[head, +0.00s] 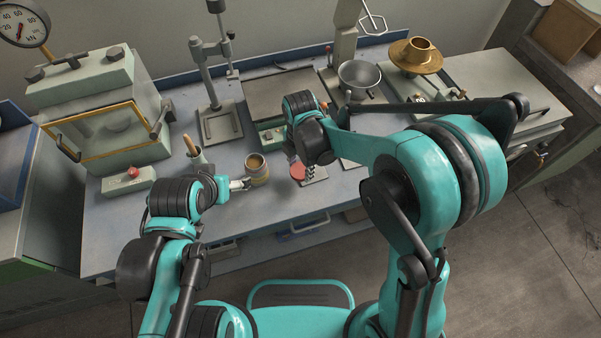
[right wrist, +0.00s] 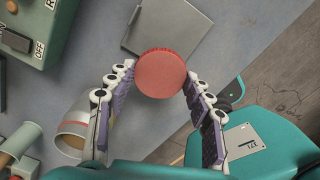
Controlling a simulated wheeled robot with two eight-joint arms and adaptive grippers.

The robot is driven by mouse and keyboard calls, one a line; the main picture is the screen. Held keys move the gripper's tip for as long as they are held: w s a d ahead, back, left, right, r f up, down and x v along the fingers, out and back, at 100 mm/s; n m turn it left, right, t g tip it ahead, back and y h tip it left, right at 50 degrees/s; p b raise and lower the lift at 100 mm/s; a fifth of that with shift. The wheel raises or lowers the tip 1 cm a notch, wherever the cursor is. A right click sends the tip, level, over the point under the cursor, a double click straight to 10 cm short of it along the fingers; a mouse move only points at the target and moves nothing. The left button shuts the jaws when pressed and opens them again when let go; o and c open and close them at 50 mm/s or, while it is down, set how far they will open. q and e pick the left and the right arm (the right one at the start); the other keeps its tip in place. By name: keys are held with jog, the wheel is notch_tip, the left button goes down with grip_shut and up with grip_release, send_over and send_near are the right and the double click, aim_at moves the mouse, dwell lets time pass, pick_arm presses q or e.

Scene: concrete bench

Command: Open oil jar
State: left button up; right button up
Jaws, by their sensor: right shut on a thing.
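A mortar with a pestle (head: 195,151) and a grey box with a red button (head: 130,181) stand left of the jar. A glass-fronted cabinet (head: 112,130) is behind them. A stand (head: 215,125) and metal bowl (head: 359,75) are farther back.

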aim_at(300, 170)
jog(key=shift+f+b, duration=0.4)
jog(key=shift+f, duration=0.95)
jog(key=shift+f, duration=0.15)
jog(key=o, duration=1.3)
